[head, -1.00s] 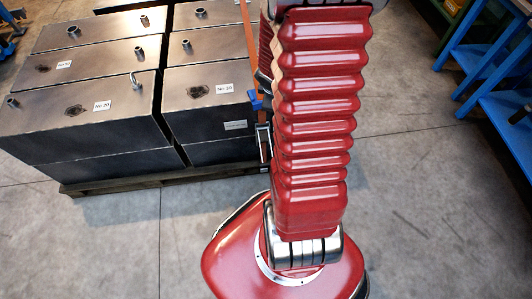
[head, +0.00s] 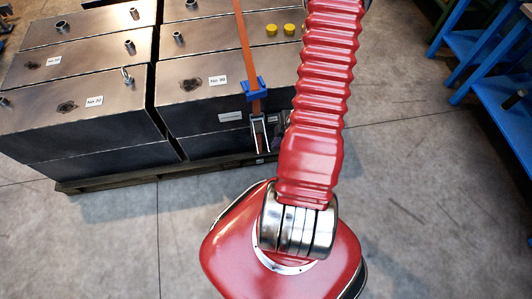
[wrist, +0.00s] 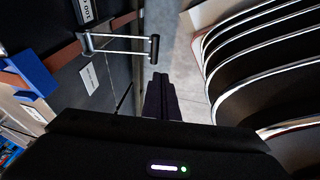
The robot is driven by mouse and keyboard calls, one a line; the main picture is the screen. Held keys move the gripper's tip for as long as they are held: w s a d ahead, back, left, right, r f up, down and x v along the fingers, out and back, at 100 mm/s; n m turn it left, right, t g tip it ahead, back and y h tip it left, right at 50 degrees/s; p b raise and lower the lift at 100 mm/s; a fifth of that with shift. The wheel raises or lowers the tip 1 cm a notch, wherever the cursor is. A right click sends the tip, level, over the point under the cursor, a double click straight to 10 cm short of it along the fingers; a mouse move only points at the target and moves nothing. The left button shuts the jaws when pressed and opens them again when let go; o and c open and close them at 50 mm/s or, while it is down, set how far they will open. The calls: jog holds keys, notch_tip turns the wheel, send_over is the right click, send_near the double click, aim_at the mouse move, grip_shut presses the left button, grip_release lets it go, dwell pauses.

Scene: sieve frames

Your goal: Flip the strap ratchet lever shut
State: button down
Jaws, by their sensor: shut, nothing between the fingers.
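The strap ratchet (head: 259,133) hangs on the orange strap (head: 244,40) at the front face of the right-hand box stack. In the wrist view its lever (wrist: 122,37) is a silver frame with a dark cross grip, standing out from the box face. The strap (wrist: 66,53) runs to it from the left. My gripper (wrist: 160,85) is shut and empty, its dark fingertips just below the lever's grip in that picture. I cannot tell whether they touch. In the head view my red arm hides most of the gripper.
A blue corner protector (head: 254,88) sits under the strap on the box edge. Metal boxes (head: 90,118) stand on a wooden pallet (head: 120,181). Two yellow caps (head: 271,30) are on a box top. Blue shelving (head: 505,110) stands at the right, with bare floor (head: 420,190) between.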

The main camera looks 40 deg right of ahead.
jog(key=shift+f, duration=0.1)
send_near(264, 156)
jog(key=shift+x, duration=3)
jog(key=shift+a, duration=0.1)
jog(key=shift+f, duration=0.25)
